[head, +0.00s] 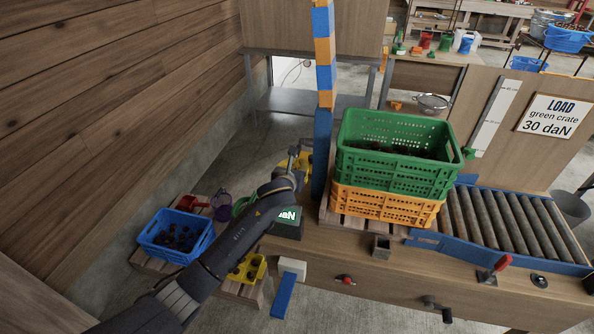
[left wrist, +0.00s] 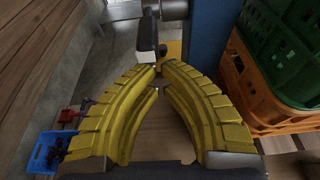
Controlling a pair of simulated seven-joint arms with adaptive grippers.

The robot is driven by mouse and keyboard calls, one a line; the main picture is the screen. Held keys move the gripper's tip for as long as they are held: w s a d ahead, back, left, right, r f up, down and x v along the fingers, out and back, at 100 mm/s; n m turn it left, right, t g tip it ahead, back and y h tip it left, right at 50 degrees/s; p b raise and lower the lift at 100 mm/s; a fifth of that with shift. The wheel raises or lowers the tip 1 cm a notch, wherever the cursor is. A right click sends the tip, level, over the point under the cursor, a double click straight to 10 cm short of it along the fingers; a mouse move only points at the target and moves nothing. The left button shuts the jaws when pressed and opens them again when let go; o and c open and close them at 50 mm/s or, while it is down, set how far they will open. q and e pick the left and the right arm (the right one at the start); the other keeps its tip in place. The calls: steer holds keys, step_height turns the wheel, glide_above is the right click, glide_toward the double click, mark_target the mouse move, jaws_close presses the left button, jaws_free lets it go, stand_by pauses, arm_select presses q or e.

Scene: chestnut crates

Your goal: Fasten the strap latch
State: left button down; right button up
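I cannot clearly pick out the strap latch in either view. My left gripper (head: 303,163) reaches in from the left in the head view, beside the blue lower part of the post (head: 322,150). In the left wrist view its yellow curved fingers (left wrist: 159,78) nearly meet at the tips, and I see nothing between them. A dark bracket with a pale end (left wrist: 147,50) and a grey cylinder (left wrist: 172,9) show just beyond the tips; I cannot tell what they belong to. My right gripper is not in view.
A green crate (head: 395,172) sits on an orange crate (head: 385,205) right of the post. A roller conveyor (head: 500,224) and a red-handled lever (head: 494,268) are farther right. A blue crate (head: 165,250) stands at the left, near the wooden wall (head: 110,120).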

arm_select(q)
steer(key=shift+r, duration=0.25)
stand_by(0.3)
steer(key=shift+a+r+g, duration=0.1)
steer(key=shift+r+g, duration=0.1)
steer(key=shift+g, duration=0.2)
